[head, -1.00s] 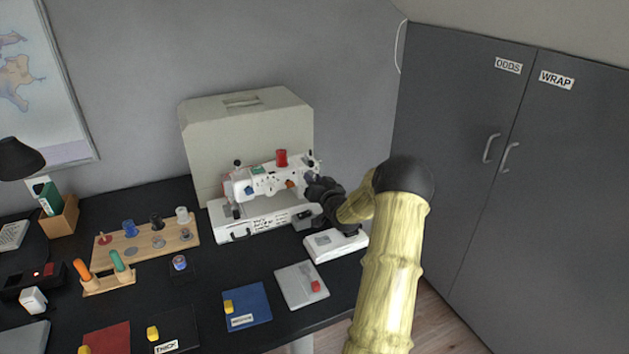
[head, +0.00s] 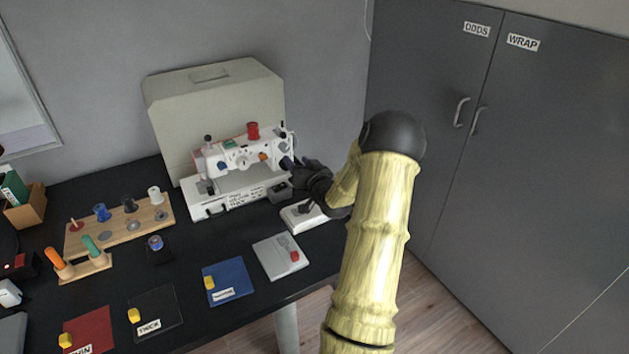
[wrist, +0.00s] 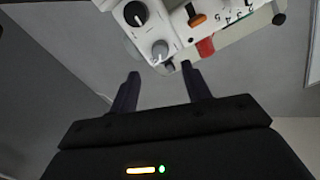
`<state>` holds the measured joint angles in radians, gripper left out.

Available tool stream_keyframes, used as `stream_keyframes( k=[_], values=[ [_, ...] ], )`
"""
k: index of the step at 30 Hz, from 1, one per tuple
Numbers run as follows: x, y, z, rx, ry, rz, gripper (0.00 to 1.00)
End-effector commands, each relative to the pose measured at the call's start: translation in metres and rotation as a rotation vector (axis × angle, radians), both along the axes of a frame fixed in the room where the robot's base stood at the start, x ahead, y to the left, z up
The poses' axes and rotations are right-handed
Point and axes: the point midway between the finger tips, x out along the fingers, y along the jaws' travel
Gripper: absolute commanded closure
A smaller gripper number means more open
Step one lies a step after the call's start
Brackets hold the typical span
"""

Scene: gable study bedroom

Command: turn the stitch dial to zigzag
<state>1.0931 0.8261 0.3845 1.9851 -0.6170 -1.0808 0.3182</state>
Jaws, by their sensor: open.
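The white sewing machine (head: 232,154) stands at the back of the desk. Its front carries a blue knob (head: 221,167), a pale dial and an orange lever (head: 263,157). In the wrist view a black dial with a white mark (wrist: 135,13), a grey knob (wrist: 160,49) and the orange lever (wrist: 197,19) beside printed numbers show at the top. I cannot read which control is the stitch dial or where zigzag is. My gripper (head: 287,163) is at the machine's right end. In the wrist view my gripper (wrist: 160,84) is open and empty, its fingertips apart from the grey knob.
A beige machine cover (head: 215,110) stands behind the machine. A white foot pedal (head: 303,215) sits under my arm. A wooden spool rack (head: 120,230) and coloured fabric swatches lie to the left and front. Dark cupboards (head: 490,150) close off the right.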

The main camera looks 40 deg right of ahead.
Motion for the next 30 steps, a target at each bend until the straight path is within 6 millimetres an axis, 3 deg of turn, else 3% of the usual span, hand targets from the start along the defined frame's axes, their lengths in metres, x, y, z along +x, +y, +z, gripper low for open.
stream_keyframes(
  k=[9, 15, 30],
  values=[
    [-0.062, 0.015, 0.001, 0.000, 0.002, -0.002, 0.52],
    [-0.091, 0.023, 0.002, 0.000, 0.002, -0.002, 0.52],
    [-0.097, 0.025, 0.003, 0.000, 0.000, 0.000, 0.52]
  ],
)
